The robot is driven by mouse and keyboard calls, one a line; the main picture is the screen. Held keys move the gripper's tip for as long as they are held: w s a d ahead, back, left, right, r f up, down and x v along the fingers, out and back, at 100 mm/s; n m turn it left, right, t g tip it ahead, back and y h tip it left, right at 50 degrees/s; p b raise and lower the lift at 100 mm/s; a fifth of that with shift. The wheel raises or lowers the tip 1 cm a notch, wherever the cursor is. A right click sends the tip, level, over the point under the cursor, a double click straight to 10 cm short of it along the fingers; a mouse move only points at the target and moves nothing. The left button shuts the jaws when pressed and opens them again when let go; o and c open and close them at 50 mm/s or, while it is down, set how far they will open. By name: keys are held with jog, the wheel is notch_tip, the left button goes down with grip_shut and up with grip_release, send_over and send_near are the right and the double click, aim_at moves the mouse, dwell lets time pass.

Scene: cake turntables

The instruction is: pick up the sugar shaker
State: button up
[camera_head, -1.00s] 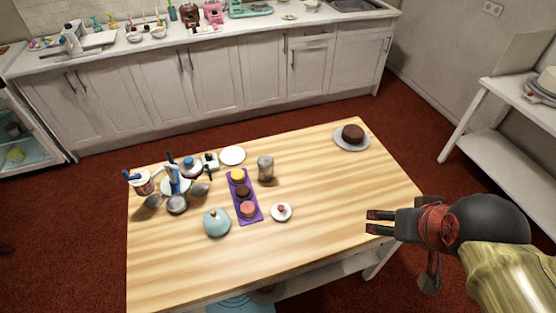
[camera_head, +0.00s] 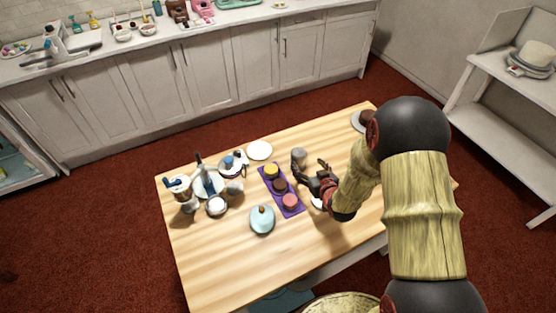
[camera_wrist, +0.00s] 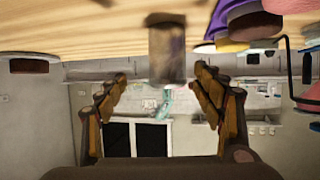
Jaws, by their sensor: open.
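The sugar shaker (camera_head: 298,154) is a small grey-brown cylinder standing upright on the wooden table, right of the purple tray. It also shows in the wrist view (camera_wrist: 167,52), where the picture is upside down and the shaker hangs blurred from the table top. My gripper (camera_head: 311,167) is open and low over the table, just on the near side of the shaker. In the wrist view its two fingers (camera_wrist: 161,78) are spread on either side of the shaker's line. The shaker appears ahead of the fingertips, and I cannot tell the exact gap. Nothing is held.
The purple tray (camera_head: 287,202) with several small cakes is left of my gripper. A light-blue domed dish (camera_head: 262,219) stands nearer, and a white plate (camera_head: 260,150) lies behind. A small white dish (camera_head: 317,203) is partly hidden under my arm. The table's front middle (camera_head: 235,265) is clear.

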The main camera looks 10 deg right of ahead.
jog(key=shift+a+f, duration=0.45)
jog(key=shift+w+a+f, duration=0.15)
jog(key=shift+a, duration=0.05)
jog(key=b+x, duration=0.2)
jog(key=x, duration=0.5)
jog(key=shift+w+f, duration=0.1)
jog(key=shift+w, duration=0.05)
jog(key=shift+c, duration=0.8)
jog(key=c, duration=1.2)
jog(key=shift+c, duration=0.7)
